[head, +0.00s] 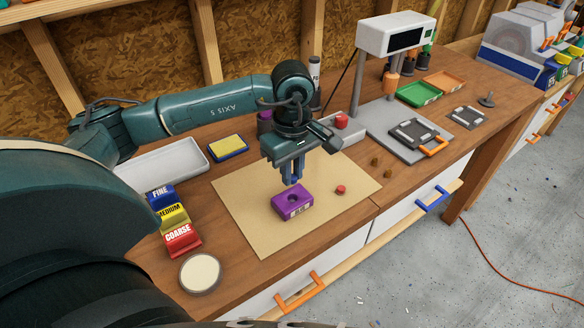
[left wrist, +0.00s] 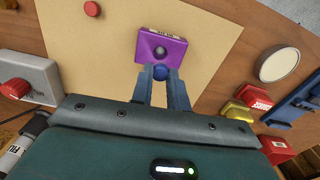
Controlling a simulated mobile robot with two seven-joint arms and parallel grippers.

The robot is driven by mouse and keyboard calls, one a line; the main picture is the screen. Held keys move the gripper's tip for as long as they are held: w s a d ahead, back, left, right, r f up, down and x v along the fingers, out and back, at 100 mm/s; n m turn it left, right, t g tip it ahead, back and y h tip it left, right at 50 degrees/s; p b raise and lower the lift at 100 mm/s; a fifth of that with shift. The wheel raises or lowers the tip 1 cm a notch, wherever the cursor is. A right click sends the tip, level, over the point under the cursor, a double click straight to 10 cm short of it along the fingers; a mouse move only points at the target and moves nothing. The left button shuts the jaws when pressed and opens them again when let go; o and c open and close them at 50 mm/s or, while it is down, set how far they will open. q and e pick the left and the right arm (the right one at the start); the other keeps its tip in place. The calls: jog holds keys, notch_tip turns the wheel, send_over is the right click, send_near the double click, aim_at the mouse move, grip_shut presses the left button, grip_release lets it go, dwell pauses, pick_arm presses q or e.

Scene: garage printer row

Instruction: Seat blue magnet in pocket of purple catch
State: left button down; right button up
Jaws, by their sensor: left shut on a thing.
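The purple catch (head: 291,202) lies on the tan mat (head: 253,205), its round pocket dark and facing up; it also shows in the left wrist view (left wrist: 177,50). My left gripper (head: 292,180) is above the catch's back edge in the head view. In the left wrist view its fingers (left wrist: 160,76) are shut on the blue magnet (left wrist: 160,73), a small round piece at the fingertips, beside the pocket in that picture. My right gripper is not in view.
A red round piece (head: 340,189) lies on the mat right of the catch. Sanding blocks (head: 174,218) and a round tin (head: 201,273) stand at the left. A 3D printer (head: 397,35) stands at the back right. The mat around the catch is mostly clear.

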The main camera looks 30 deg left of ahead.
pick_arm(q)
jog(key=shift+f+b, duration=0.1)
jog(key=shift+b, duration=0.35)
jog(key=shift+f+b, duration=0.5)
jog(key=shift+f, duration=0.05)
notch_tip(320, 180, down, 3)
jog(key=b, duration=0.2)
jog(key=shift+r+b, duration=0.15)
jog(key=shift+b, duration=0.2)
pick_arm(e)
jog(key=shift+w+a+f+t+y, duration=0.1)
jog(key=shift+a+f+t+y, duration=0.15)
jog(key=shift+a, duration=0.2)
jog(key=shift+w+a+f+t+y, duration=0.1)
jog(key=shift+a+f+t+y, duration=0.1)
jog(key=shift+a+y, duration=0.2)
pick_arm(q)
jog(key=shift+f, duration=0.2)
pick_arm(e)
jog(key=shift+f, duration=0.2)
